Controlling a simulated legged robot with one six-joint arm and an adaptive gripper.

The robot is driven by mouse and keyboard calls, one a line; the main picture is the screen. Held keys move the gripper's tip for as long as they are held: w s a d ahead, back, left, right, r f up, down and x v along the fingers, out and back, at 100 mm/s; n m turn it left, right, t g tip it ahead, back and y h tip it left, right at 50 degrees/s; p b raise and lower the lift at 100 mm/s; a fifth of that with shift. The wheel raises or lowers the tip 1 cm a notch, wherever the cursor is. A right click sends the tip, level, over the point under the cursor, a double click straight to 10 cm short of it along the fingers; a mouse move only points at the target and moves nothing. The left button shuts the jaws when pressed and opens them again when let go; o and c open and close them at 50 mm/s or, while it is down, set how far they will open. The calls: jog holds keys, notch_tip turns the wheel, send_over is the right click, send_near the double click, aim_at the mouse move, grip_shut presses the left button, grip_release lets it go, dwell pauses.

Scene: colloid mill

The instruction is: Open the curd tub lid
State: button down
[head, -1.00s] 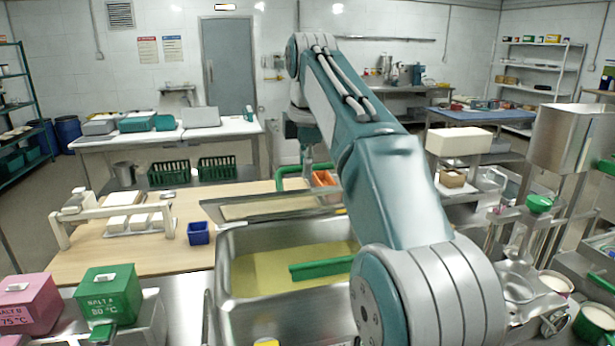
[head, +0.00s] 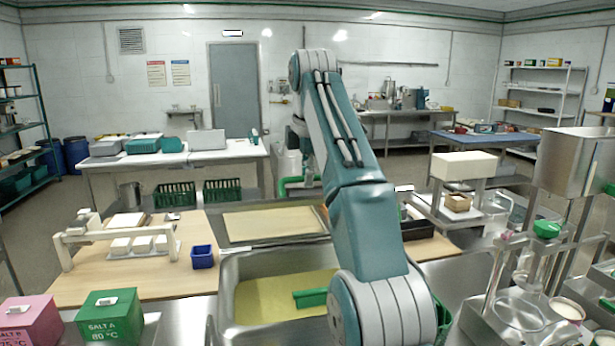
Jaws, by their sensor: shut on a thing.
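The steel curd tub (head: 227,285) stands in front of me with yellow contents and a green bar (head: 311,298) inside it. A pale panel with a steel rim, which looks like the tub's lid (head: 270,224), stands raised behind the tub's back edge. A green handle (head: 291,187) shows just beyond the lid's upper right. My arm reaches over the tub's right side and bends down behind it. My gripper (head: 307,178) is low at the handle and appears shut on it; my arm hides much of the fingers.
A wooden table (head: 120,275) behind left holds a white press frame and a blue bin (head: 203,257). Green and pink salt boxes (head: 110,316) stand at front left. Steel equipment (head: 510,310) crowds the right. Green crates (head: 175,194) sit under the white table behind.

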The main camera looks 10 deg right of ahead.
jog(key=shift+w+f, duration=0.15)
jog(key=shift+f, duration=0.1)
jog(key=c, duration=0.6)
grip_release()
jog(key=shift+w, duration=0.2)
jog(key=shift+c, duration=0.2)
jog(key=shift+s+r, duration=0.15)
jog(key=shift+s, duration=0.1)
jog(key=shift+s, duration=0.1)
